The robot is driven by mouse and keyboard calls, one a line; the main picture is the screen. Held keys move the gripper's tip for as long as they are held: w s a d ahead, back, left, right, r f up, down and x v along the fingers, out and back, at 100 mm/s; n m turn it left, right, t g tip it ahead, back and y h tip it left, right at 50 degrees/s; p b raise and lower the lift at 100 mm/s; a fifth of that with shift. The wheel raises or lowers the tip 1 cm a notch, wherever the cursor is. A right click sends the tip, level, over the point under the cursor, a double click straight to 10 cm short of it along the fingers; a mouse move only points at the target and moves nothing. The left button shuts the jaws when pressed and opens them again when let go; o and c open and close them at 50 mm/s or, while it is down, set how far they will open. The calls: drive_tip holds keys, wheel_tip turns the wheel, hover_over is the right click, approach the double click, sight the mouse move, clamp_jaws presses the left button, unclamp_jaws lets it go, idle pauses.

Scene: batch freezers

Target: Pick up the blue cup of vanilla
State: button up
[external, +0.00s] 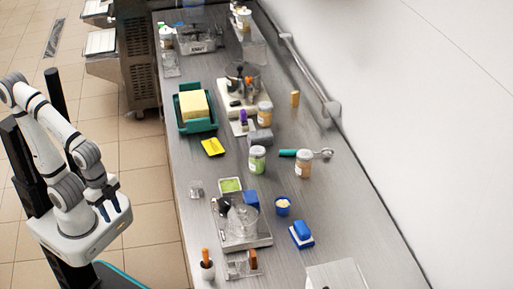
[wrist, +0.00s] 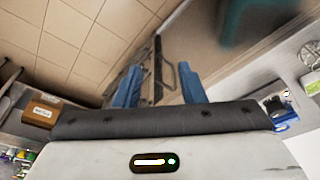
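A small blue cup (external: 283,207) with pale cream contents stands upright on the steel counter (external: 345,255) in the external view, right of the scale. I cannot pick it out in the wrist view. My gripper (external: 112,210) hangs near my base, off the left side of the counter, far from the cup. Its two blue fingers also show in the wrist view (wrist: 160,86), spread apart with nothing between them.
A scale (external: 242,240) with a clear beaker stands left of the cup. A blue and white block (external: 301,235) lies below it. A wall with a rail (external: 308,72) bounds the right side.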

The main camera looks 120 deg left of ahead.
sight(277, 206)
drive_tip(key=shift+c, duration=0.8)
